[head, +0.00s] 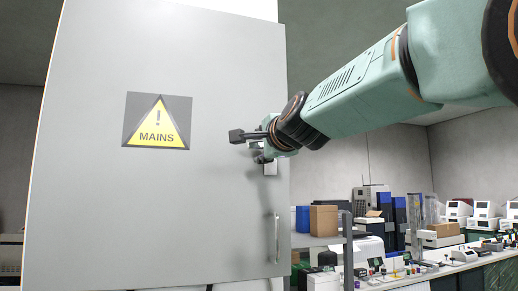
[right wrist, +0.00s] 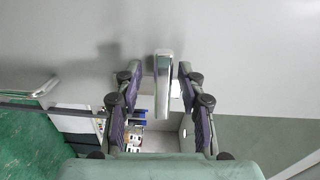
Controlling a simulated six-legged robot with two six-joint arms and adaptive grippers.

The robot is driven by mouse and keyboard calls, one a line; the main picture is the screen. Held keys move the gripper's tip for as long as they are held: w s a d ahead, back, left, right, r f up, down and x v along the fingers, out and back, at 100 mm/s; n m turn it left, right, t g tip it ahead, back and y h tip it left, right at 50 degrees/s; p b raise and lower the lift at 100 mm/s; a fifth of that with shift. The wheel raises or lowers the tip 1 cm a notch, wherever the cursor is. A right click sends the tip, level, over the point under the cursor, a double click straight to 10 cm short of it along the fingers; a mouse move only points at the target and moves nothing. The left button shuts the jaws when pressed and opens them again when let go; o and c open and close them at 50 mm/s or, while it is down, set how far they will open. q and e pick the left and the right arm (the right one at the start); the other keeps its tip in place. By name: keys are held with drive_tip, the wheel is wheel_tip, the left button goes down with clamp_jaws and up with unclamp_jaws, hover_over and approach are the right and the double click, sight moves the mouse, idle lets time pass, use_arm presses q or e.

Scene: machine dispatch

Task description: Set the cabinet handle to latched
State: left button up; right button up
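The grey cabinet door (head: 215,215) carries a yellow MAINS warning sign (head: 157,121). My right gripper (head: 245,136) is at the door's right side, right of the sign, where it largely hides the cabinet handle. In the right wrist view, the handle (right wrist: 162,80) is a silver bar standing between the two fingers of my right gripper (right wrist: 157,95). A gap shows on both sides of the bar, so the gripper is open around it. A small pale plate (head: 270,168) shows just below the gripper. I cannot tell the latch state. My left gripper is not in view.
A vertical pull bar (head: 276,238) is fixed low on the door's right side; it also shows at the left of the right wrist view (right wrist: 30,92).

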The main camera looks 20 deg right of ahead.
drive_tip(key=shift+w+a, duration=0.35)
drive_tip(key=shift+a, duration=0.4)
drive_tip(key=shift+s+d+r, duration=0.1)
drive_tip(key=shift+s+d, duration=0.2)
drive_tip(key=shift+d, duration=0.3)
drive_tip(key=shift+c, duration=1.1)
drive_tip(key=shift+w+a, duration=0.1)
drive_tip(key=shift+a, duration=0.2)
clamp_jaws()
